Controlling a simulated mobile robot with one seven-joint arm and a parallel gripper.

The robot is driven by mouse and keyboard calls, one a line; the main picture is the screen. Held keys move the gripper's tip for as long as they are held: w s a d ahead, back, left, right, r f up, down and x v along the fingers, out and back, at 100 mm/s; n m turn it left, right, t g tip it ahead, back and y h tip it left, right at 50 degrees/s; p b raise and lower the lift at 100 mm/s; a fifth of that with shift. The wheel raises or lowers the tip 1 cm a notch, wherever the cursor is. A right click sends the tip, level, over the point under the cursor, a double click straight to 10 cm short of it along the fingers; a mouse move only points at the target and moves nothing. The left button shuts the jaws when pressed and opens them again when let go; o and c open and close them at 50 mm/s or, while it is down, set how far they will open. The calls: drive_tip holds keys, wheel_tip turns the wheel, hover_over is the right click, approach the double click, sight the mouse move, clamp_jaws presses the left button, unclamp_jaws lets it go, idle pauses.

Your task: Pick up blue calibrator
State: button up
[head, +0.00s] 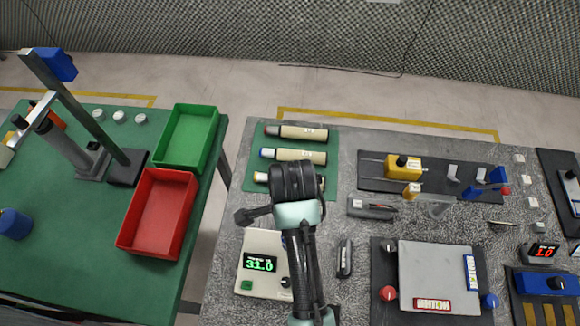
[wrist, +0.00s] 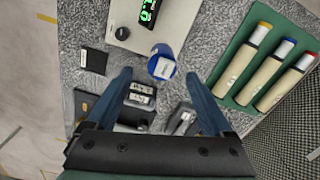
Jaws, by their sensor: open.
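A short blue cylinder with a white label (wrist: 162,66) stands by the meter in the wrist view; in the head view my arm mostly hides it. A cream tube with a blue band (head: 300,155) lies on the green mat, between a red-banded and a yellow-banded tube; it also shows in the wrist view (wrist: 264,76). I cannot tell for certain which blue item is the calibrator. My gripper (wrist: 158,73) is open, and the blue cylinder shows between its fingertips in the picture. Nothing is held. The height gap is unclear.
The meter (head: 262,263) reads 31.0. The green mat (head: 328,140) lies behind my arm. A small black device (head: 344,258) and a grey tool (head: 372,208) lie to the right. A red tray (head: 157,213) and green tray (head: 187,137) sit on the left table.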

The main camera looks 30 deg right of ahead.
drive_tip(key=shift+f, duration=0.75)
drive_tip(key=shift+s+f+p, duration=0.1)
drive_tip(key=shift+f+p, duration=0.25)
drive_tip(key=shift+f, duration=0.3)
drive_tip(key=shift+w+f+p, duration=0.2)
drive_tip(key=shift+f+p, duration=0.4)
drive_tip(key=shift+f, duration=1.8)
clamp_jaws()
